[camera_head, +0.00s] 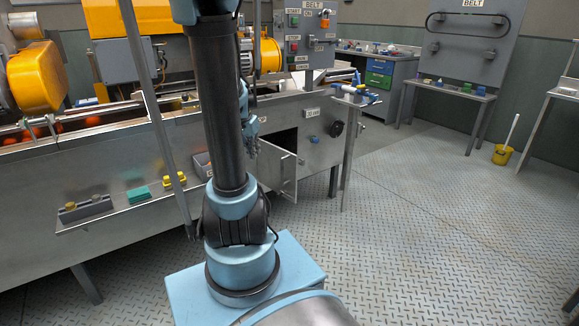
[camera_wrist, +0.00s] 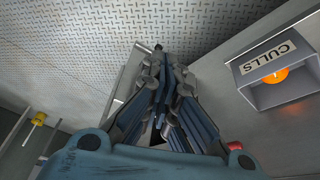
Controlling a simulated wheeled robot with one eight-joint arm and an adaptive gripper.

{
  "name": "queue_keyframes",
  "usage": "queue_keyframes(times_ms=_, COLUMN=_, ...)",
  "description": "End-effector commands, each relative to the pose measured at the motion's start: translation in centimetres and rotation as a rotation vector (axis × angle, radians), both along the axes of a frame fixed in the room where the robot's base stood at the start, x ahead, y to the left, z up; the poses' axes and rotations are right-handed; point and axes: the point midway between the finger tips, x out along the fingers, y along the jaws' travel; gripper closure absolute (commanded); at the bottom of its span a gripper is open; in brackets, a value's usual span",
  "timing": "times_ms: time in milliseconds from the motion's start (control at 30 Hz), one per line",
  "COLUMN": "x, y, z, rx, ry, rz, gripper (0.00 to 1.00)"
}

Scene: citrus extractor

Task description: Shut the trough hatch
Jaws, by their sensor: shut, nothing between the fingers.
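The trough hatch (camera_head: 283,175) is a small grey door low on the front of the long metal trough. It stands swung outward, with a dark opening (camera_head: 285,140) showing behind it and an upright handle near its outer edge. My gripper (camera_head: 252,148) is shut and empty, close to the hatch's upper left part. In the wrist view my gripper (camera_wrist: 158,50) points toward a light grey panel (camera_wrist: 128,72), which looks like the hatch, and hides part of it. I cannot tell whether the fingertips touch it.
A grey bin labelled CULLS (camera_wrist: 262,78) holds an orange fruit beside my gripper. A narrow shelf (camera_head: 110,216) with small fixtures juts from the trough's front. A post-mounted stand (camera_head: 347,150) is right of the hatch.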

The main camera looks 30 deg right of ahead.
Motion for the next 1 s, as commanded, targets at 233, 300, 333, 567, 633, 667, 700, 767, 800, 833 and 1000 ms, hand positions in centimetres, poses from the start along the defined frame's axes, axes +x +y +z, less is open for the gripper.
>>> queue_keyframes(times_ms=233, x=2.4, y=-6.8, z=-2.4, rx=-0.025, ry=-0.03, rz=-0.206, gripper=1.0)
queue_keyframes(times_ms=300, x=2.7, y=-8.2, z=-3.1, rx=-0.032, ry=-0.037, rz=-0.251, gripper=1.0)
queue_keyframes(times_ms=333, x=2.8, y=-8.8, z=-3.3, rx=-0.034, ry=-0.04, rz=-0.268, gripper=1.0)
queue_keyframes(times_ms=567, x=3.2, y=-11.1, z=-4.5, rx=-0.044, ry=-0.053, rz=-0.339, gripper=1.0)
queue_keyframes(times_ms=633, x=3.2, y=-11.4, z=-4.7, rx=-0.045, ry=-0.053, rz=-0.344, gripper=1.0)
queue_keyframes(times_ms=667, x=3.2, y=-11.4, z=-4.8, rx=-0.045, ry=-0.054, rz=-0.345, gripper=1.0)
queue_keyframes(times_ms=700, x=3.2, y=-11.5, z=-5.0, rx=-0.044, ry=-0.054, rz=-0.346, gripper=1.0)
queue_keyframes(times_ms=767, x=3.3, y=-11.7, z=-5.4, rx=-0.044, ry=-0.054, rz=-0.346, gripper=1.0)
queue_keyframes(times_ms=800, x=3.4, y=-11.8, z=-5.7, rx=-0.044, ry=-0.054, rz=-0.346, gripper=1.0)
queue_keyframes(times_ms=833, x=3.4, y=-11.9, z=-6.0, rx=-0.044, ry=-0.054, rz=-0.346, gripper=1.0)
queue_keyframes(times_ms=1000, x=3.5, y=-12.5, z=-7.6, rx=-0.045, ry=-0.054, rz=-0.345, gripper=1.0)
